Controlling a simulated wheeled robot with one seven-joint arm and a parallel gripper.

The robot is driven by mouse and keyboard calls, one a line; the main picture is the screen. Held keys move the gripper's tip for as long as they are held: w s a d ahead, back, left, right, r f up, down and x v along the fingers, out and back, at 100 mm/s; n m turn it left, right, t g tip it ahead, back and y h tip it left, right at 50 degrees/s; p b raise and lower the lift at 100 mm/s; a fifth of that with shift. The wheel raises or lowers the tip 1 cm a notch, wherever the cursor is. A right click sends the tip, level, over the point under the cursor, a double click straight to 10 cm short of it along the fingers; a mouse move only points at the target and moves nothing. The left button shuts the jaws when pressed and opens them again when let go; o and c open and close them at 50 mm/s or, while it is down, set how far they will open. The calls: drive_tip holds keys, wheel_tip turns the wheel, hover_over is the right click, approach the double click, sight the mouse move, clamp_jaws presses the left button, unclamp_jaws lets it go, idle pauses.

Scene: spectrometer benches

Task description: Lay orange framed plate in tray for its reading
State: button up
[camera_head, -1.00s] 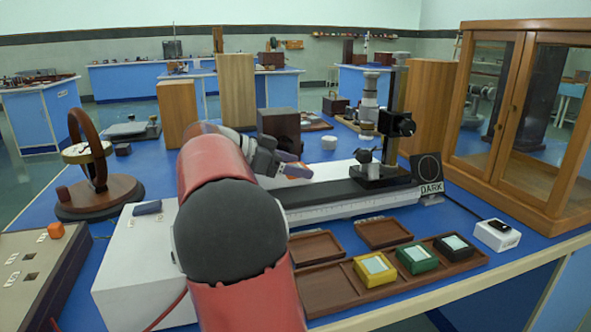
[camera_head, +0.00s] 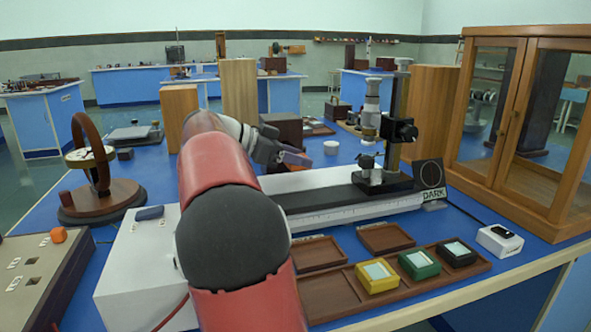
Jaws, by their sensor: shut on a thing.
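My gripper (camera_head: 288,158) is over the rear side of the long white instrument bench, at the end of my red and grey arm. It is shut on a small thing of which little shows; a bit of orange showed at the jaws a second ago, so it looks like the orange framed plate. Two shallow brown trays, a left one (camera_head: 318,262) and a right one (camera_head: 386,247), lie empty in front of the bench. A long brown rack (camera_head: 335,305) holds yellow, green and black framed plates; its left end is bare.
The yellow plate (camera_head: 377,275), green plate (camera_head: 419,264) and black plate (camera_head: 457,252) sit in a row. A microscope-like stand (camera_head: 395,130) rises at the bench's right end, near a DARK sign (camera_head: 434,193). A glass-doored cabinet (camera_head: 520,120) stands at right.

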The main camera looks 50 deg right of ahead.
sight(296, 169)
wheel_tip(296, 169, up, 7)
drive_tip(key=shift+f, duration=0.15)
wheel_tip(296, 169, down, 10)
drive_tip(key=shift+r+b, duration=0.2)
drive_tip(key=shift+b, duration=0.1)
idle(0.4)
drive_tip(key=shift+f+b, duration=0.25)
drive_tip(key=shift+b, duration=0.1)
drive_tip(key=o, duration=1.1)
drive_tip(key=shift+c, duration=0.2)
drive_tip(key=shift+r+p, duration=0.2)
drive_tip(key=shift+p, duration=0.3)
